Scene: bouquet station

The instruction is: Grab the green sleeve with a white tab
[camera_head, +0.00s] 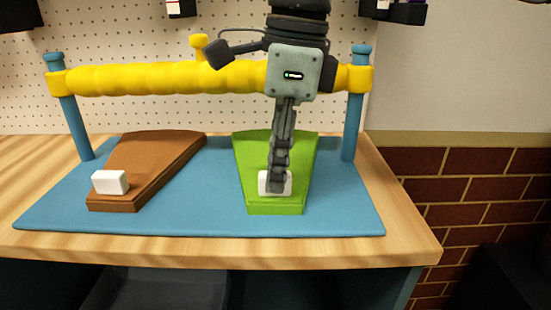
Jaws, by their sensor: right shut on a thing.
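The green sleeve (246,165) lies on the right half of the blue mat, its narrow end toward the front. Its white tab (264,186) sits near that narrow front end. My right gripper (277,186) comes down from above over the sleeve and is shut on the white tab, with its fingers hiding part of it. The sleeve appears to rest on the mat. My left gripper is not in this view.
A brown sleeve (155,165) with its own white tab (110,182) lies on the left of the blue mat (215,215). A yellow roll (160,79) spans two blue posts behind, crossing behind my right gripper. The wooden table's (400,225) right edge is clear.

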